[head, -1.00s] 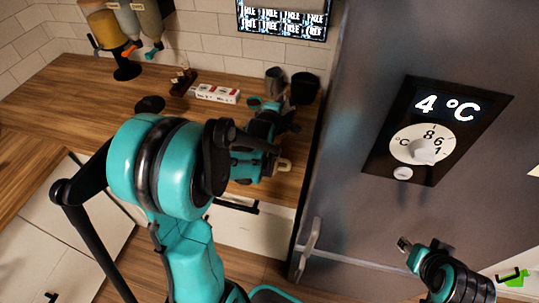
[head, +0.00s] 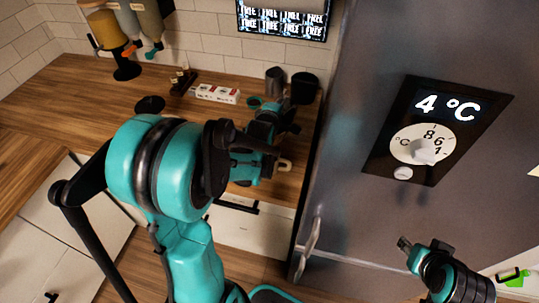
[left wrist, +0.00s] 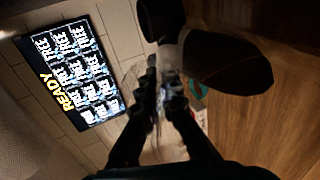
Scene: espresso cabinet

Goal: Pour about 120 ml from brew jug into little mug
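My left gripper (head: 283,112) is over the back right of the counter, just in front of a grey cylindrical cup (head: 275,80) and a black container (head: 304,87). Which of these, if either, is the little mug is unclear. In the left wrist view my left fingers (left wrist: 160,85) lie close together. A faint clear, glass-like outline (left wrist: 135,75) shows around them; it may be the brew jug, but I cannot tell whether they grip it. A dark cylinder (left wrist: 160,20) stands beyond the fingertips. My right gripper (head: 405,244) is in front of the fridge, small and side-on, with no object visible in it.
A teal ring (head: 254,102) lies on the counter (head: 95,100) left of my left gripper. A white and red box (head: 215,94) lies farther left, near bottle dispensers (head: 128,35). The tall fridge (head: 350,60) bounds the right side. A screen (head: 284,20) hangs on the wall.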

